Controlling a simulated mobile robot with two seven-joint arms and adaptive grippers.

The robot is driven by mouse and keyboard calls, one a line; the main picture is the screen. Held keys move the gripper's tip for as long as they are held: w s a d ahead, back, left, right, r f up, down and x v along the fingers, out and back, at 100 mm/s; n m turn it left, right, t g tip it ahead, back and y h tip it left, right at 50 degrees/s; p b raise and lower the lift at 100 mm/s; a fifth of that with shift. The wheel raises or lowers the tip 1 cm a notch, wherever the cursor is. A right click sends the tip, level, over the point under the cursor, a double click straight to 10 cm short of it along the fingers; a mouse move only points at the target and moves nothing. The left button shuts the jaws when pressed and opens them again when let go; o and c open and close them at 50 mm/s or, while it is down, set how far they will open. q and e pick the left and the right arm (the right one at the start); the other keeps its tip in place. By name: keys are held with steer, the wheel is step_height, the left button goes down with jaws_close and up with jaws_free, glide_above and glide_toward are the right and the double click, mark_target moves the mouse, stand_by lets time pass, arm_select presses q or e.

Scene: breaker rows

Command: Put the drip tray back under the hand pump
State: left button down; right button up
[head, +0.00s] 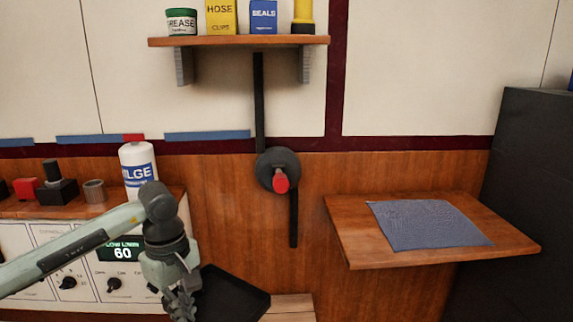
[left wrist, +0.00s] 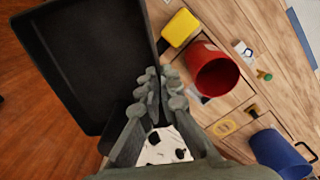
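The black drip tray (head: 230,296) is at the bottom of the head view, beside my left gripper (head: 178,300). In the left wrist view the tray (left wrist: 85,60) fills the upper left, tilted in the picture, with its raised rim reaching the fingers. My left gripper (left wrist: 158,85) appears shut on the rim near a corner; the exact contact is partly hidden by the fingers. A dark round body with a red knob (head: 281,181), which looks like the hand pump, is on the wood wall with black pipes above and below. My right gripper is not in view.
A wooden ledge (head: 350,250) with a blue cloth (head: 428,224) is right of the pump. A white bottle (head: 137,168) stands on the left counter. The wrist view shows a red cup (left wrist: 216,72), a blue cup (left wrist: 280,152) and a yellow block (left wrist: 180,27) on a wooden surface.

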arm_select(q)
steer(key=s+m, duration=0.1)
steer(key=m, duration=0.2)
steer(key=s+r+m, duration=0.1)
steer(key=m, duration=0.3)
steer(key=s+r+m, duration=0.1)
steer(key=m, duration=0.3)
steer(key=shift+d, duration=0.3)
